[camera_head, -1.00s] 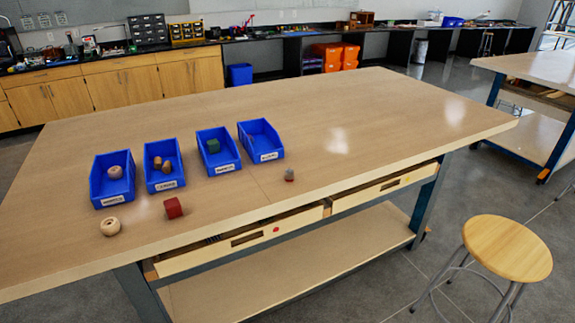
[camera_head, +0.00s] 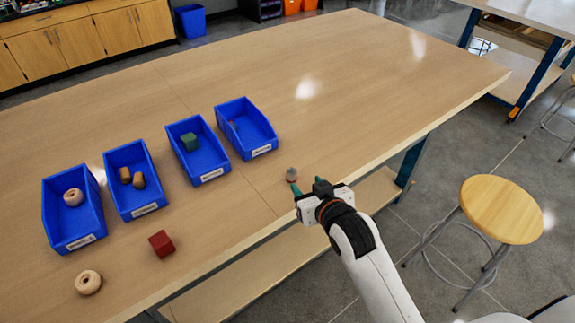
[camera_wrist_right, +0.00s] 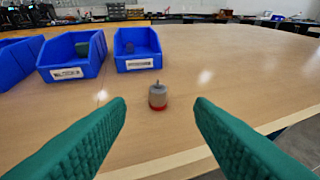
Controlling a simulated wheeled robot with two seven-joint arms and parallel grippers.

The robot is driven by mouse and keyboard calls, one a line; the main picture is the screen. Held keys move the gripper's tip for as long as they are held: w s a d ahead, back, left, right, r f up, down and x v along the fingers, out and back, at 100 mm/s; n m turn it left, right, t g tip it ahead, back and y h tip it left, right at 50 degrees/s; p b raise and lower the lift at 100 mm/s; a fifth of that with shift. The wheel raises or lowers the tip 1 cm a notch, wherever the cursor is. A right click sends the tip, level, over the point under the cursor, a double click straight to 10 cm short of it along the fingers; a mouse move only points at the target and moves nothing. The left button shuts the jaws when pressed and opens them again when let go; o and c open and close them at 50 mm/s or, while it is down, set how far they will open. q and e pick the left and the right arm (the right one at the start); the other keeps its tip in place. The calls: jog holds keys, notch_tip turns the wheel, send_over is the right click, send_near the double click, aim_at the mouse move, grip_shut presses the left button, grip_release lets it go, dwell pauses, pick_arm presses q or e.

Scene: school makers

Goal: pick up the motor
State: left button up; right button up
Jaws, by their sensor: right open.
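The motor (camera_head: 291,174) is a small grey cylinder with a red base and a thin shaft on top. It stands upright on the wooden table near its front edge, right of the bins. In the right wrist view the motor (camera_wrist_right: 158,96) stands beyond and between the two green fingers. My right gripper (camera_head: 307,187) is open and empty, close to the motor on its near side; the fingers (camera_wrist_right: 160,118) are apart and do not touch it. My left gripper is not in view.
Several blue bins (camera_head: 247,149) stand in a row on the table (camera_head: 340,75); one holds a green block (camera_head: 190,141), and the rightmost holds a small dark item. A red cube (camera_head: 162,243) and a wooden ring (camera_head: 88,282) lie in front. A stool (camera_head: 502,209) stands right.

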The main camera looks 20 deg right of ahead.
aim_at(292, 170)
jog(key=x, duration=0.5)
jog(key=shift+p, duration=0.4)
jog(key=shift+w+a+f, duration=0.1)
jog(key=shift+w+f, duration=0.05)
jog(key=shift+w, duration=0.4)
jog(key=p+x, duration=0.1)
jog(key=x, duration=0.3)
jog(key=shift+a, duration=0.15)
jog(key=shift+w, duration=0.3)
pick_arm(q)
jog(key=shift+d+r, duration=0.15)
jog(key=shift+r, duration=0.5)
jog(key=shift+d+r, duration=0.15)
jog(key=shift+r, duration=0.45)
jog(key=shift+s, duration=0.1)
